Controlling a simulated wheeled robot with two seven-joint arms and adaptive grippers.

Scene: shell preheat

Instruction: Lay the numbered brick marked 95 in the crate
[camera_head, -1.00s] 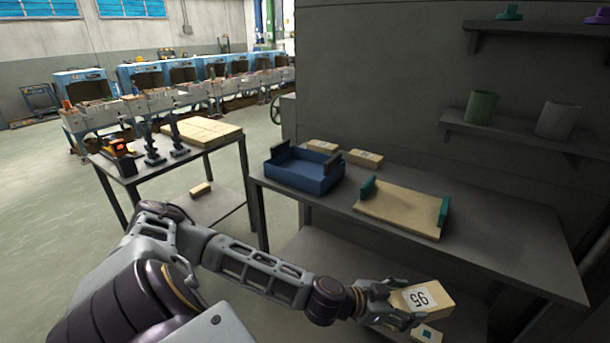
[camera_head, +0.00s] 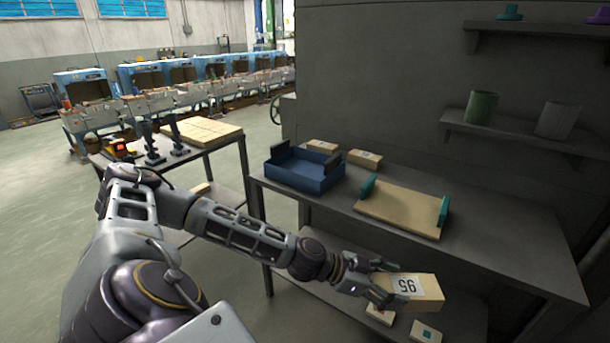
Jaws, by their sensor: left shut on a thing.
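The pale tan brick marked 95 (camera_head: 430,288) is held in my left gripper (camera_head: 386,284), its number upside down in the picture. The gripper is shut on the brick's left end, in front of the table and above the lower shelf. The blue crate (camera_head: 300,184) stands on the tabletop, up and to the left of the brick. It has dark end pieces and its visible inside looks empty. My right gripper is not in view.
A tan tray with teal ends (camera_head: 402,212) stands on the table (camera_head: 500,240), right of the crate. Two pale bricks lie behind the crate. Two small bricks lie on the lower shelf (camera_head: 335,300). The tabletop's right part is clear.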

